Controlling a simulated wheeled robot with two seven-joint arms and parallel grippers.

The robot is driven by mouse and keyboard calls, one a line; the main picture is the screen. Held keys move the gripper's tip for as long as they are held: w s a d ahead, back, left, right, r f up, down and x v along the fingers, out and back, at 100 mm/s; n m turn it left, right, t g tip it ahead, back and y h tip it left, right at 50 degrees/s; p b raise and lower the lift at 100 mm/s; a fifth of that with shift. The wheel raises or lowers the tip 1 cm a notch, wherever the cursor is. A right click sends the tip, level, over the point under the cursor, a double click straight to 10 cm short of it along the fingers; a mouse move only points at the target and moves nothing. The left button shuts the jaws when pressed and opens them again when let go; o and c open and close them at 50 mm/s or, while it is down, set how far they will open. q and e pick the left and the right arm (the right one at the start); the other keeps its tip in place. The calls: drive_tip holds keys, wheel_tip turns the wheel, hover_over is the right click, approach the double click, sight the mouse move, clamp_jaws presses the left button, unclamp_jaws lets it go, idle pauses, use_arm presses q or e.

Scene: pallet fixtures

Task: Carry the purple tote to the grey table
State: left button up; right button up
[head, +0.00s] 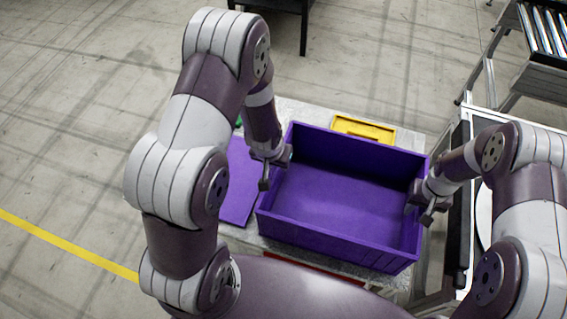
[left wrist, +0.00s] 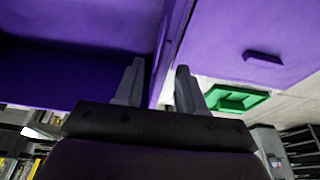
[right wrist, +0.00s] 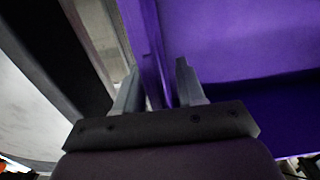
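The purple tote (head: 340,205) is an open, empty box standing upright on a light grey speckled surface (head: 245,238). My left gripper (head: 266,178) is at the tote's left wall. In the left wrist view its fingers (left wrist: 158,85) stand apart on either side of the wall, with gaps visible. My right gripper (head: 420,212) is at the tote's right wall. In the right wrist view its fingers (right wrist: 157,85) also stand apart, straddling the wall (right wrist: 148,40). I cannot tell for sure which surface is the grey table.
A flat purple piece (head: 236,190) lies left of the tote, beside a green container (left wrist: 236,99). A yellow bin (head: 364,130) sits behind the tote. A dark table (head: 285,6) stands at the back. A roller conveyor (head: 543,30) is at upper right. Open floor lies left.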

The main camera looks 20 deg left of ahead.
use_arm(q)
drive_tip(key=v, duration=0.6)
drive_tip(key=shift+s, duration=0.15)
use_arm(e)
drive_tip(key=shift+s+r, duration=0.1)
drive_tip(key=shift+s, duration=0.1)
use_arm(q)
drive_tip(key=shift+s+r, duration=0.1)
drive_tip(key=shift+r, duration=0.4)
use_arm(e)
drive_tip(key=shift+w+r, duration=0.1)
wheel_tip(320, 180, up, 12)
drive_tip(key=shift+f, duration=0.1)
